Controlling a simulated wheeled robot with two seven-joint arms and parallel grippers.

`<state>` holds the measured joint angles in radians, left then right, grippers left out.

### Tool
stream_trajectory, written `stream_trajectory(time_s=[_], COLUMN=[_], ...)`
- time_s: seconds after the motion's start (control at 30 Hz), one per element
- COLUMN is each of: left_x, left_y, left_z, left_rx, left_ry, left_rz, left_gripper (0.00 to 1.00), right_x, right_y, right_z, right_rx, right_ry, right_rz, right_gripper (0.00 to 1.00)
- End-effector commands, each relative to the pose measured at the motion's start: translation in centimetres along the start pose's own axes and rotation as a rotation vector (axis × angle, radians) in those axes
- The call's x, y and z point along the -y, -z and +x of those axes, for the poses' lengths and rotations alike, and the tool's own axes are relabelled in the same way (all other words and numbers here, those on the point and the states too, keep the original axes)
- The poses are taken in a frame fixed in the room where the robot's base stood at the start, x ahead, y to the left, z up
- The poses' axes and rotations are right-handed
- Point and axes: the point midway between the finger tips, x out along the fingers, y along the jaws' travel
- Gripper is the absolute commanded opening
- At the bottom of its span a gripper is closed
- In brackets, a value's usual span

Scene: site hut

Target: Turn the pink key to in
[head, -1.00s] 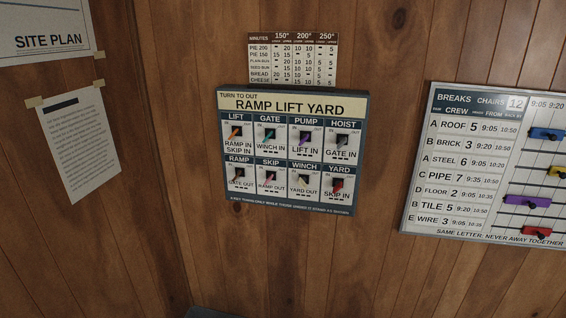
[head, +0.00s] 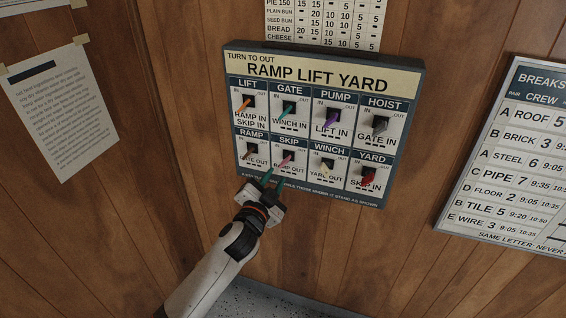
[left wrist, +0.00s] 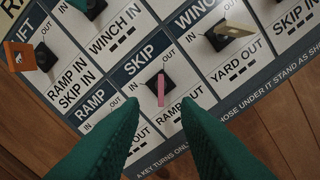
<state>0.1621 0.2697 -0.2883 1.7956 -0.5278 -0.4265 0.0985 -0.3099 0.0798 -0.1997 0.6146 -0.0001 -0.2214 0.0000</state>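The pink key (head: 286,159) sits in the SKIP switch, in the lower row of the RAMP LIFT YARD panel (head: 320,77). In the left wrist view the pink key (left wrist: 160,88) stands out of its dark lock, between IN and OUT marks; I cannot tell which it points to. The plate under it reads RAMP OUT. My left gripper (head: 268,180) is just below the SKIP switch, with green fingers. In the left wrist view its fingers (left wrist: 158,103) are apart and empty, one on each side below the pink key. My right gripper is not in view.
Orange (head: 245,103), teal (head: 289,108), purple (head: 331,117) and grey (head: 379,126) keys are in the upper row. Brown (head: 251,152), cream (head: 325,169) and red (head: 368,178) keys flank the pink one. A breaks board (head: 510,150) hangs at right.

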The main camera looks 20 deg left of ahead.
Motion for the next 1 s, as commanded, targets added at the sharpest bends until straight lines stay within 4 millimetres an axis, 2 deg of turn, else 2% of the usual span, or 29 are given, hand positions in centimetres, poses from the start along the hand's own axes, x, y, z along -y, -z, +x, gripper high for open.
stream_trajectory(time_s=[0.1, 0.3, 0.5, 0.77, 0.97, 1.0], left_x=[-0.1, 0.0, 0.0, 0.1, 0.1, 0.1], left_y=[-0.1, -0.1, 0.0, 0.0, 0.0, 0.0], left_z=[2.5, 5.3, 6.5, 6.6, 6.6, 6.6], left_rx=[0.0, 0.0, 0.0, 0.0, 0.0, -0.001], left_ry=[-0.001, 0.0, 0.001, 0.001, 0.001, 0.001], left_rz=[0.0, -0.001, 0.0, -0.001, -0.001, -0.001], left_gripper=[0.29, 0.29, 0.29, 0.29, 0.0, 0.0], right_x=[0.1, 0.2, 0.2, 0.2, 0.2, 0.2], right_y=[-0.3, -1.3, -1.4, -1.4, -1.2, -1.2], right_z=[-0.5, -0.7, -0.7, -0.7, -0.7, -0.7], right_rx=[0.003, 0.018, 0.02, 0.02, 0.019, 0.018], right_ry=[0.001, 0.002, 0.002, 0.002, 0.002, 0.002], right_rz=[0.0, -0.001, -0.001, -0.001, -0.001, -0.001], right_gripper=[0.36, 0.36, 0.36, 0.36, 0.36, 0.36])
